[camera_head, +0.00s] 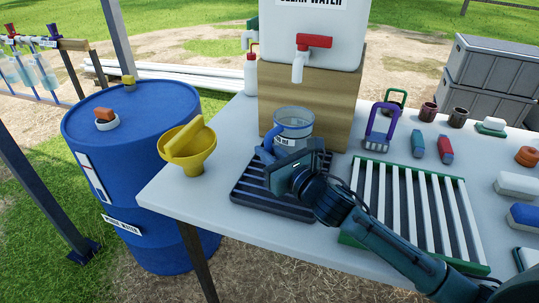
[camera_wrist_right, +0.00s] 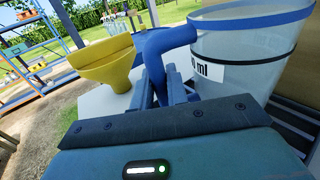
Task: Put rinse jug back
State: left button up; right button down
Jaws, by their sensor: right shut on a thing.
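The rinse jug (camera_head: 294,123) is a clear jug with a blue rim, a blue handle and a white label. It is upright over the dark slatted drip tray (camera_head: 252,190) in front of the wooden block; I cannot tell whether it touches the tray. My right gripper (camera_head: 272,163) is shut on the jug's blue handle. In the right wrist view the jug (camera_wrist_right: 245,60) fills the upper right, and the gripper fingers (camera_wrist_right: 172,92) close around its handle. My left gripper is not in view.
A white water tank (camera_head: 310,30) with a red tap (camera_head: 313,42) stands on a wooden block (camera_head: 300,98). A yellow funnel (camera_head: 188,148) is at the table's left edge, beside a blue drum (camera_head: 135,130). A green-framed rack (camera_head: 410,205) lies right of the tray.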

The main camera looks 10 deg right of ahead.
jog(key=shift+w+d+f, duration=0.1)
jog(key=shift+w+f, duration=0.05)
jog(key=shift+f, duration=0.1)
jog(key=c, duration=1.4)
grip_release()
jog(key=v, duration=1)
jog(key=shift+s+d, duration=0.1)
jog(key=shift+s, duration=0.2)
jog(key=shift+s+d, duration=0.25)
jog(key=shift+s, duration=0.4)
